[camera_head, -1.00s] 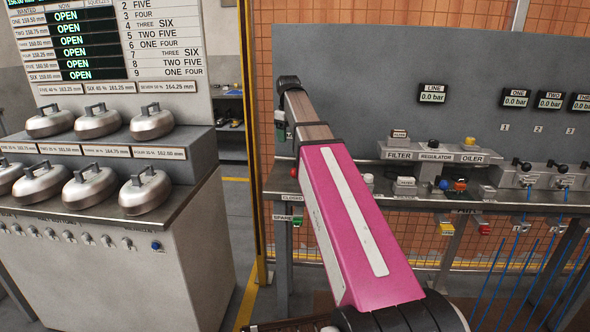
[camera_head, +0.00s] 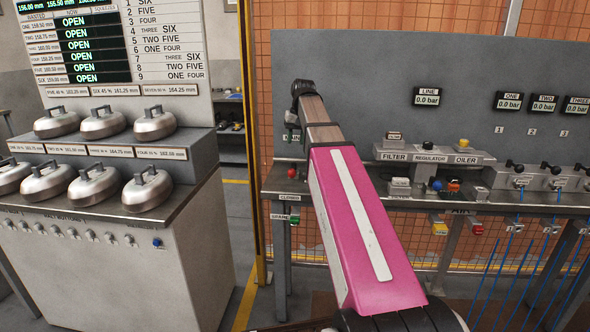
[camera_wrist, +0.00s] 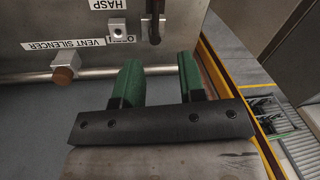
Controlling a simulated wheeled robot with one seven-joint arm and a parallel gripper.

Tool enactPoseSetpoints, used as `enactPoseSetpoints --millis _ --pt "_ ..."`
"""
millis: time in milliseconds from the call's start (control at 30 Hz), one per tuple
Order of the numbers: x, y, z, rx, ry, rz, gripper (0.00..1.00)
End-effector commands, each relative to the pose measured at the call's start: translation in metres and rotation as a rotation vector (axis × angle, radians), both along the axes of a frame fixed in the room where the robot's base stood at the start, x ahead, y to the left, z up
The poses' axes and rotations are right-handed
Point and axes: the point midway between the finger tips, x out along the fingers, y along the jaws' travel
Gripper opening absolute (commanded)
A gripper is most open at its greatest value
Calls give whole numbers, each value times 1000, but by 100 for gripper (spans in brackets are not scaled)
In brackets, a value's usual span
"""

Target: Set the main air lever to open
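In the wrist view, a dark upright bar with reddish parts (camera_wrist: 153,20) stands just beyond my fingertips; it looks like the main air lever, but its full shape is cut off by the top edge. A label starting with O beside it is partly covered. My gripper (camera_wrist: 160,78) has its two green fingers apart, with no object visible between them. In the head view my gripper (camera_head: 292,134) is at the left end of the grey bench, mostly hidden behind my arm. The lever cannot be made out there. A CLOSED label (camera_head: 289,197) shows on the bench front.
In the wrist view, HASP and VENT SILENCER labels and a brown silencer (camera_wrist: 62,75) are left of the bar. In the head view, a red knob (camera_head: 292,173) is on the bench. The line gauge (camera_head: 427,97) reads 0.0 bar. A yellow post (camera_head: 262,200) stands left of the bench.

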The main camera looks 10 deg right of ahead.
Motion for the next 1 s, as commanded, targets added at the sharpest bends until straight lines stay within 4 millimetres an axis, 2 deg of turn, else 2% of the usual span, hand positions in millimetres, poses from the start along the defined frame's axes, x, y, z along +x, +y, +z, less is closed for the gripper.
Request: enactPoseSetpoints --millis 100,200,367,1000 --pt "-5 -6 2 38 11 -153 37" --pt "-6 -8 3 56 19 -230 37" --pt "-7 -8 -2 65 24 -263 37" --pt "-1 9 -90 63 24 -259 37"
